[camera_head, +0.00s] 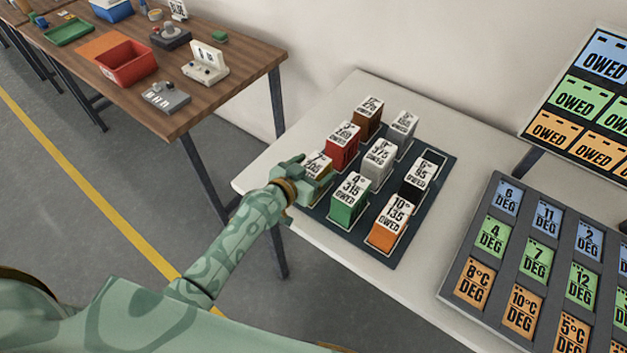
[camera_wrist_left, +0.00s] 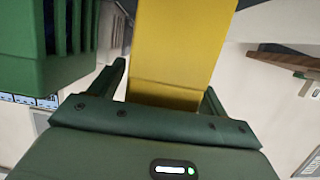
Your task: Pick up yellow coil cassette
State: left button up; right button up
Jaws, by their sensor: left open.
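The yellow coil cassette (camera_head: 321,185) stands in the near left place of the dark rack (camera_head: 417,225), its white label facing up. It fills the middle of the left wrist view as a tall yellow block (camera_wrist_left: 180,50). My left gripper (camera_head: 303,181) is at this cassette, partly hiding it in the head view. In the left wrist view the fingers (camera_wrist_left: 165,95) are open, one on each side of the yellow block. I cannot tell whether they touch it. My right gripper is not in view.
The green cassette (camera_head: 347,208) stands close beside the yellow one. Red (camera_head: 343,156), brown (camera_head: 367,125), grey, black and orange (camera_head: 382,236) cassettes share the rack. A labelled card board (camera_head: 525,258) lies to the right. A wooden table (camera_head: 200,105) stands at the left.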

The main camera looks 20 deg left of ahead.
pick_arm(q)
jog(key=shift+c, duration=1.2)
jog(key=c, duration=1)
jog(key=shift+r, duration=0.1)
jog(key=shift+c, duration=1.4)
jog(key=shift+r, duration=0.1)
